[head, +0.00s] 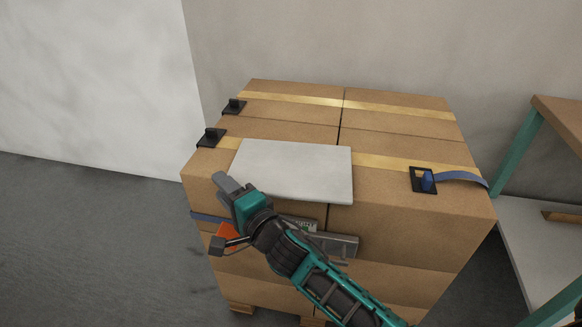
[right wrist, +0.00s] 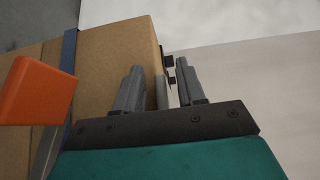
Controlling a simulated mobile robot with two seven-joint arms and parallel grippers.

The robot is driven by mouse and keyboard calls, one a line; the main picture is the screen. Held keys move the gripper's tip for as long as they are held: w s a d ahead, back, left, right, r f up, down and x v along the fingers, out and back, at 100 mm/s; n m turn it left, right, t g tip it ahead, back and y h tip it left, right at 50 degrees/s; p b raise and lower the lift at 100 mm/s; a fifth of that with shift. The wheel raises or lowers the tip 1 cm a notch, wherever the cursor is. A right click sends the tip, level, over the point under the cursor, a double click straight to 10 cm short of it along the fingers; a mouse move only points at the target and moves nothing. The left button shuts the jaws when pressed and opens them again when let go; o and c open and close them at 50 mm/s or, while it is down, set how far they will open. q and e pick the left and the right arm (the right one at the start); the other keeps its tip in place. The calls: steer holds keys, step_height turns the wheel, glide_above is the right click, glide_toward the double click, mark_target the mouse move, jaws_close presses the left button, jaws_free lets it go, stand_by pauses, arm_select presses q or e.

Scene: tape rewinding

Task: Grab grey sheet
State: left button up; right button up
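The grey sheet (head: 293,170) lies flat on top of the stacked cardboard boxes, its front edge at the boxes' front edge. My right gripper (head: 226,183) is at the sheet's front left corner. In the right wrist view, my right gripper (right wrist: 160,85) is open, its two fingers apart. A thin grey edge, which looks like the sheet (right wrist: 161,92), shows between the fingers with gaps on both sides. My left gripper is not in view.
The cardboard boxes (head: 420,215) carry yellow tape and black corner pieces (head: 211,138). A blue strap (head: 460,179) runs from the right one. An orange part (head: 228,235), also close in the right wrist view (right wrist: 35,92), is at the front. A shelf (head: 560,120) stands right.

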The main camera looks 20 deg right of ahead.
jaws_close()
steer(key=shift+r, duration=0.1)
stand_by(0.3)
